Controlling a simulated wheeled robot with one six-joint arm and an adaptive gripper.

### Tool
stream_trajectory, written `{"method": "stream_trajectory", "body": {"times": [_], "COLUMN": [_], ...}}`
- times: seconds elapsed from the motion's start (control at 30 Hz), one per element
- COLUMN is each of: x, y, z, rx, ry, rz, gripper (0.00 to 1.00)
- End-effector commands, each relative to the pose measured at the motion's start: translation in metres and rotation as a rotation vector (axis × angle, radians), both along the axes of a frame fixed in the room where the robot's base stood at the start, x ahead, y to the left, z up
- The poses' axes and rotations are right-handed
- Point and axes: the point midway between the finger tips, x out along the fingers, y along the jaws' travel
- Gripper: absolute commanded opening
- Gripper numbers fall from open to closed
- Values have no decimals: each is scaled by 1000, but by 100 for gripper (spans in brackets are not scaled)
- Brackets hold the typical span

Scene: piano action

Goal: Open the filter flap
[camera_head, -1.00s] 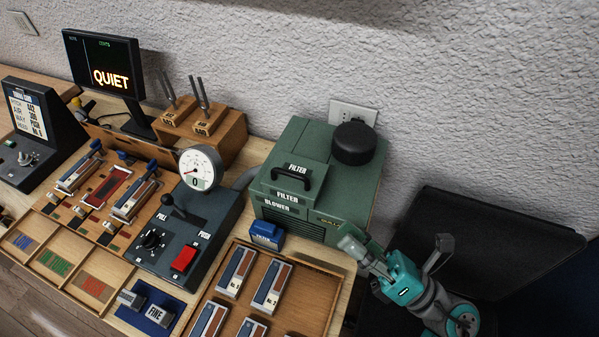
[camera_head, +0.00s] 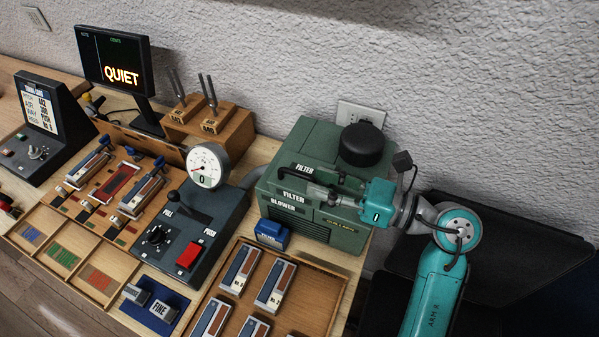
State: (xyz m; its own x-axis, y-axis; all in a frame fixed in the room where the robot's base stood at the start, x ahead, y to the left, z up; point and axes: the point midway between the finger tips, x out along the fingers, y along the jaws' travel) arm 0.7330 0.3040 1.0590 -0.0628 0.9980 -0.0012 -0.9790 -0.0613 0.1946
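The green blower box (camera_head: 318,228) stands on the table against the wall. The filter flap (camera_head: 293,181) is on its top left and lies closed, with "FILTER" printed on it. Its black handle (camera_head: 312,175) shows only in part behind my gripper. My gripper (camera_head: 326,191) reaches in from the right, low over the flap, with its fingertips at or beside the handle. I cannot tell whether the fingers touch the handle or close around it.
A round black cap (camera_head: 362,145) sits on the box behind my gripper. A blue filter block (camera_head: 271,235) stands in front of the box. A wooden tray (camera_head: 322,270) of reed pieces lies nearer. The gauge (camera_head: 207,166) and control panel are left.

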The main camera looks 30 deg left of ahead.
Motion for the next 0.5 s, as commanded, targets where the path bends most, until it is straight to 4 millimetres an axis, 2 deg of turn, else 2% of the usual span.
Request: {"method": "stream_trajectory", "body": {"times": [0.1,0.23,0.5], "x": [-2,-3,-3], "y": [21,37,51], "z": [0,0,0], "rx": [1,0,1], "ry": [0,0,0], "rz": [3,2,-1], "gripper": [36,36,36]}}
